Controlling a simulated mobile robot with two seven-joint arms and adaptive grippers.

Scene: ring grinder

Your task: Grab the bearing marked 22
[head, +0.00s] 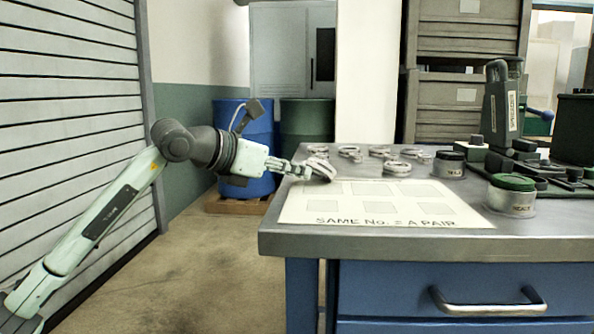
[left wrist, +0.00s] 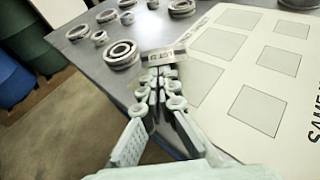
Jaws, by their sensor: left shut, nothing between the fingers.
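My left gripper (head: 302,170) reaches in over the left edge of the table. Its fingers are together with nothing held between them; they also show in the left wrist view (left wrist: 158,78). Right at the fingertips is a tilted grey ring-shaped bearing (head: 321,168). In the left wrist view a grey marked piece (left wrist: 165,55) shows just past the fingertips, its marking too blurred to read. A bearing (left wrist: 121,53) lies flat left of the fingertips. Several more bearings lie behind, such as one near the table's middle (head: 397,168). I cannot read 22 on any. My right gripper is not in view.
A white mat (head: 300,208) with grey squares and the words "SAME No. = A PAIR" lies on the metal table (head: 400,243). Two round tins, one dark-lidded (head: 450,165) and one green-lidded (head: 512,198), and a machine (head: 500,105) stand at the right. Blue drawers are below.

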